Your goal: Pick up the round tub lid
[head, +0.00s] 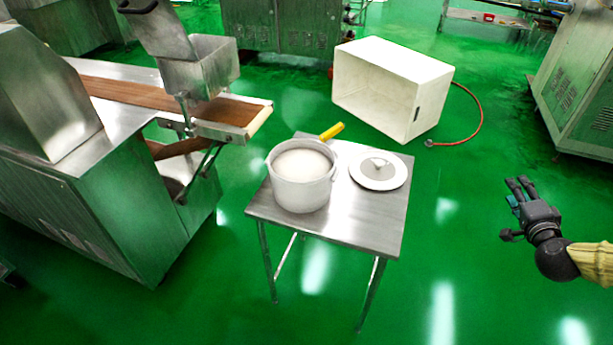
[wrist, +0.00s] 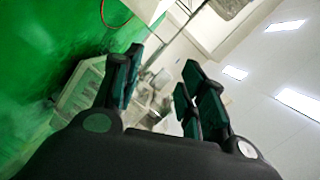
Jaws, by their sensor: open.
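The round tub lid (head: 371,179) is a flat white disc with a grey centre and a small knob. It lies on the right part of a small steel table (head: 345,229) in the head view. My gripper (head: 516,188) is at the right of the head view, well apart from the table, open and empty. In the wrist view its fingers (wrist: 160,92) are spread, and neither the lid nor the tub can be made out.
An encrusting machine with a brown conveyor belt (head: 140,97) stands left of the table, its end close to the tub. A white open crate (head: 375,83) lies on its side behind the table, with a red hose (head: 481,117) beside it. Green floor is clear between table and gripper.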

